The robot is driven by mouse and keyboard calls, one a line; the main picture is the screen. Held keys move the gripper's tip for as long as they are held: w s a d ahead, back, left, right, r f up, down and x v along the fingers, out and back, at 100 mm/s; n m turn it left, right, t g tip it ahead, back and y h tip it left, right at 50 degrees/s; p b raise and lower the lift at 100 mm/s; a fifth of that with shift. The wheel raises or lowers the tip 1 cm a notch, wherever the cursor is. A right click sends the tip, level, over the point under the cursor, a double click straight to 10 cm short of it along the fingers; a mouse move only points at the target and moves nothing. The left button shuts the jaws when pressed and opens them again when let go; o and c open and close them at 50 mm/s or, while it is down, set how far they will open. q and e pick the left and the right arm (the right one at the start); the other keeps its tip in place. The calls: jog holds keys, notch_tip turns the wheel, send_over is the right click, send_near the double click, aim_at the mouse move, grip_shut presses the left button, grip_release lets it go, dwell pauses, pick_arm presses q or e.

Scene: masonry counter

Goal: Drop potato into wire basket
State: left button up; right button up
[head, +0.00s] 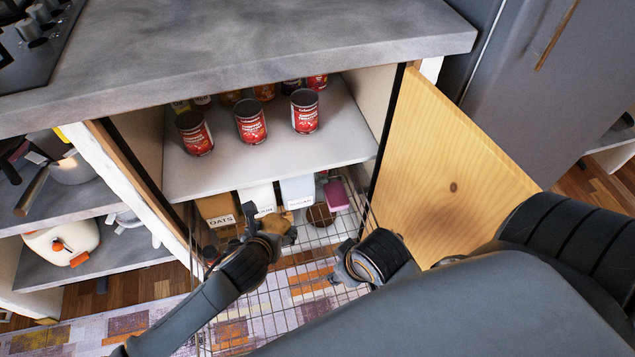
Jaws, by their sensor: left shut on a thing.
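A brown potato (281,222) is in my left gripper (284,236), which is shut on it. The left gripper holds it over the wire basket (362,205), near the basket's back part. The wire basket is a pulled-out wire pull-out at the bottom of the open cabinet, and the arms hide part of it. My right gripper (347,262) is over the basket's right side, and its fingers are too hidden to tell whether they are open or shut.
An oats box (217,208), white containers (298,191), a pink item (336,196) and a round brown item (320,214) sit low in the cabinet. Red cans (250,121) stand on the shelf (270,167) above. The open wooden door (440,170) bounds the right; the countertop (240,50) overhangs.

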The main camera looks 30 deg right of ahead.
pick_arm(q)
notch_tip(320, 180, down, 2)
jog(key=shift+f+b, duration=0.2)
jog(key=shift+b, duration=0.65)
jog(key=shift+f, duration=0.15)
jog(key=shift+b, duration=0.35)
pick_arm(e)
jog(key=shift+w+a+r+t, duration=0.2)
jog(key=shift+w+r+t, duration=0.1)
jog(key=shift+w+t, duration=0.25)
jog(key=shift+w+a+r+t, duration=0.2)
jog(key=shift+w+r+t, duration=0.1)
jog(key=shift+w+t, duration=0.25)
jog(key=shift+w, duration=0.1)
pick_arm(q)
jog(key=o, duration=1.3)
jog(key=shift+f, duration=0.1)
jog(key=v, duration=1.2)
jog(key=shift+s, duration=0.1)
